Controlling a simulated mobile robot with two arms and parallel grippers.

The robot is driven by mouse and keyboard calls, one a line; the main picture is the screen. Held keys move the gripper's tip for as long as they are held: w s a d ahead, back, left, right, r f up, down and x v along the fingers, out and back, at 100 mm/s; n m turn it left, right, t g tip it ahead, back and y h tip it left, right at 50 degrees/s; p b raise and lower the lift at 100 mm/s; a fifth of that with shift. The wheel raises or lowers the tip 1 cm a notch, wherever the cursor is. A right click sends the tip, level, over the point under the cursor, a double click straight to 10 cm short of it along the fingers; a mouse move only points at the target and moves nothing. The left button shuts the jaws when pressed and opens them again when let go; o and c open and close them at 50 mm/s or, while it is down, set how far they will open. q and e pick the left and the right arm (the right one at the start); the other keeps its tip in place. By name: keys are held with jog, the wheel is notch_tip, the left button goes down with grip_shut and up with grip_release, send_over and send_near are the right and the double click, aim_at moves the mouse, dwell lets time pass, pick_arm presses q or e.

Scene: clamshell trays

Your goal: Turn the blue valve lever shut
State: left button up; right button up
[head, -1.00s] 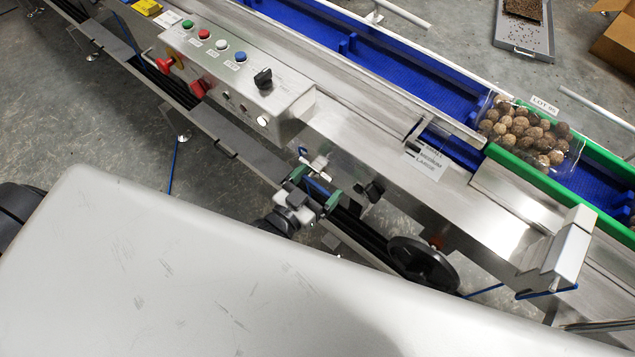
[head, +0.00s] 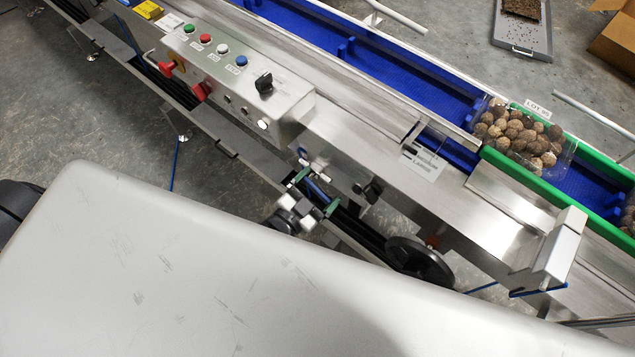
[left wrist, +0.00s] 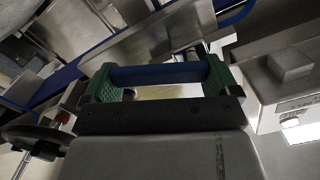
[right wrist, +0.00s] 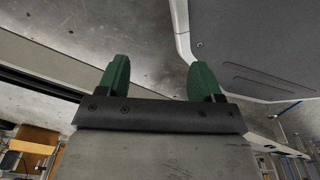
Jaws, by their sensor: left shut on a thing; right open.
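The blue valve lever (head: 318,189) is at the near side of the steel machine, below the control box. My left gripper (head: 315,192) is shut on it, with one green finger at each end. In the left wrist view the blue lever (left wrist: 160,74) lies straight across between the two green fingers. The valve body behind the lever is mostly hidden. My right gripper (right wrist: 160,70) shows only in its own wrist view, open and empty, above grey floor.
A control box (head: 235,85) with coloured buttons and a black knob stands up and left of the lever. A black handwheel (head: 420,260) is down and right.

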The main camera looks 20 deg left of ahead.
aim_at(321, 176)
pick_arm(q)
jog(key=m, duration=0.1)
jog(key=f+m, duration=0.1)
jog(key=m, duration=0.1)
jog(key=shift+a+f+m, duration=0.15)
jog(key=shift+f+m, duration=0.05)
jog(key=shift+m, duration=0.6)
jog(key=shift+w+a+f+m, duration=0.15)
jog(key=shift+f+m, duration=0.15)
jog(key=shift+m, duration=0.7)
jog(key=m, duration=0.3)
jog(key=shift+a+f, duration=0.35)
jog(key=m, duration=0.3)
jog(key=shift+w+a+f+b, duration=0.15)
jog(key=shift+a+b, duration=0.15)
jog(key=shift+a, duration=0.05)
jog(key=shift+a+m, duration=0.15)
jog(key=shift+m, duration=0.45)
pick_arm(e)
jog(key=shift+w+r, duration=0.45)
jog(key=shift+w, duration=0.35)
jog(key=shift+s, duration=0.15)
pick_arm(q)
jog(key=o, duration=1)
jog(key=shift+w, duration=0.1)
